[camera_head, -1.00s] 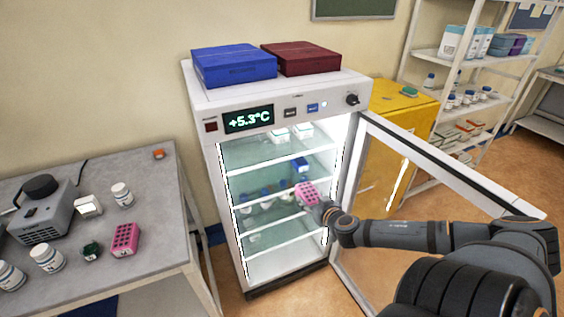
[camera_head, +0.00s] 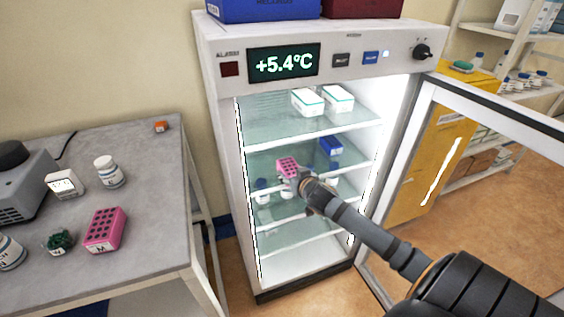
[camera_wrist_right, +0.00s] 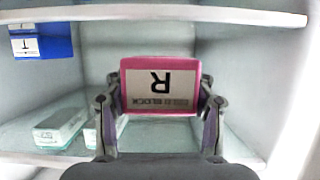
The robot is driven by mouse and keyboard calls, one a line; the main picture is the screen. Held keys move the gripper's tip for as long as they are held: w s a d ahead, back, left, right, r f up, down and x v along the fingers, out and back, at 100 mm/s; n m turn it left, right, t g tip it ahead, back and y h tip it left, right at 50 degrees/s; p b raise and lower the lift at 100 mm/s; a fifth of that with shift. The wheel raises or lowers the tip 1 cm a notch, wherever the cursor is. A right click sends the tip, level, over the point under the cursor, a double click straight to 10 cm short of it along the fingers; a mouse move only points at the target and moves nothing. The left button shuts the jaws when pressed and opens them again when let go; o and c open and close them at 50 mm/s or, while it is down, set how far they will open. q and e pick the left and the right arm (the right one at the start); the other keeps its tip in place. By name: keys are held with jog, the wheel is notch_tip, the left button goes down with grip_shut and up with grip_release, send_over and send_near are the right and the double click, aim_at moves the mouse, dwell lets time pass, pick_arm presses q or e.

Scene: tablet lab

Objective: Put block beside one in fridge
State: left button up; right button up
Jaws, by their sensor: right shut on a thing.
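My right gripper (camera_head: 295,179) is shut on a pink block (camera_head: 287,166), at the open front of the fridge (camera_head: 228,130). In the right wrist view the pink block (camera_wrist_right: 158,80) sits between both fingers, its "R" label upside down. A blue block (camera_head: 331,146) stands on the fridge's second shelf, behind and to the right of the held block. It also shows in the right wrist view (camera_wrist_right: 42,42), at the upper left and apart from the held block. I cannot tell whether the held block is past the shelf's front edge. My left gripper is out of view.
The glass fridge door (camera_head: 480,125) stands open on the right. White boxes (camera_head: 322,99) are on the top shelf, bottles (camera_head: 262,191) on a lower one. Another pink block (camera_head: 105,230), marked M, lies on the grey table (camera_head: 150,205) at left.

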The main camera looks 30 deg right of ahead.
jog(key=w, duration=0.2)
jog(key=w+d, duration=0.1)
jog(key=w, duration=0.5)
jog(key=shift+d+r, duration=0.15)
jog(key=shift+d, duration=0.25)
jog(key=w, duration=0.2)
jog(key=shift+w+d, duration=0.3)
jog(key=shift+w, duration=0.25)
jog(key=shift+s+f, duration=0.1)
jog(key=shift+f, duration=0.3)
notch_tip(320, 180, down, 3)
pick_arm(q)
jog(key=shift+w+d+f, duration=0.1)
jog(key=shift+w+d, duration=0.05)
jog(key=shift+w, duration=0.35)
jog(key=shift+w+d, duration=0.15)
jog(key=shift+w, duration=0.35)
